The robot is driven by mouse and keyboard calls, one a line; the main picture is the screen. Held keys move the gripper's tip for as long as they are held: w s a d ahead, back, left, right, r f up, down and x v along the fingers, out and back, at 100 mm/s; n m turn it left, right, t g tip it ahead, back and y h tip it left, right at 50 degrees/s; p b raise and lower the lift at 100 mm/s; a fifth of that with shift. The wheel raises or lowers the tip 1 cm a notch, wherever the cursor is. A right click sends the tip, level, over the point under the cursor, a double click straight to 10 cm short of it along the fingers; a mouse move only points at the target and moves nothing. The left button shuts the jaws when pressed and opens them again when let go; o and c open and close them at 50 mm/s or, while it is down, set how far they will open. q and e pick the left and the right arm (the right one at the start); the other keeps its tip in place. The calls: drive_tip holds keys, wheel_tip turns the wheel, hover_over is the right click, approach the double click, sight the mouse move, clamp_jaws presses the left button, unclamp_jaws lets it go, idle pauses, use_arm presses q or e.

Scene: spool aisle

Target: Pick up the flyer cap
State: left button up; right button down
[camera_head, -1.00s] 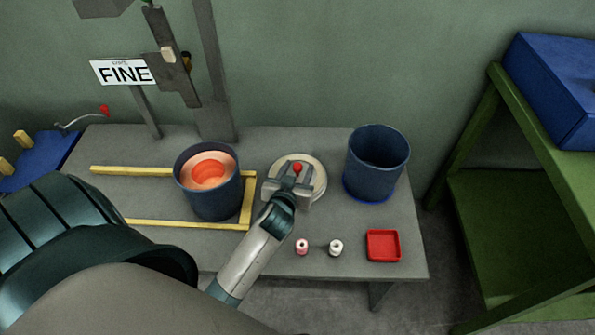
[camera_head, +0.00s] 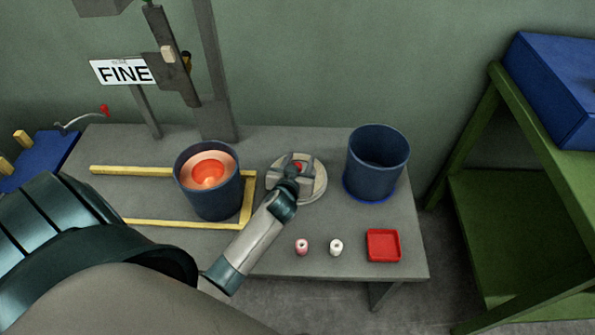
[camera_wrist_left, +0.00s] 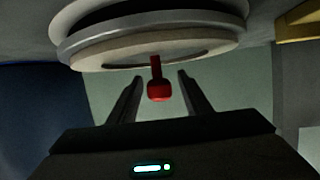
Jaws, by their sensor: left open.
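The flyer cap, which I take to be the round pale disc (camera_head: 318,188) with a red knob, lies on the grey bench between two dark blue cans. My left gripper (camera_head: 296,164) is over it, fingers around the red knob and partly hiding it. In the left wrist view the disc (camera_wrist_left: 150,50) is at the top, and its red knob (camera_wrist_left: 158,90) hangs between the two open fingers (camera_wrist_left: 158,88). A gap shows on each side of the knob. My right gripper is not in view.
A can with orange-pink contents (camera_head: 217,202) stands left of the cap inside a yellow frame (camera_head: 247,208). An empty blue can (camera_head: 362,178) stands close on the right. Two small spools (camera_head: 336,246) and a red tray (camera_head: 383,247) lie in front.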

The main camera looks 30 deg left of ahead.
use_arm(q)
drive_tip(key=shift+w+a+f, duration=0.2)
drive_tip(key=shift+w, duration=0.25)
clamp_jaws()
drive_tip(key=shift+r, duration=0.2)
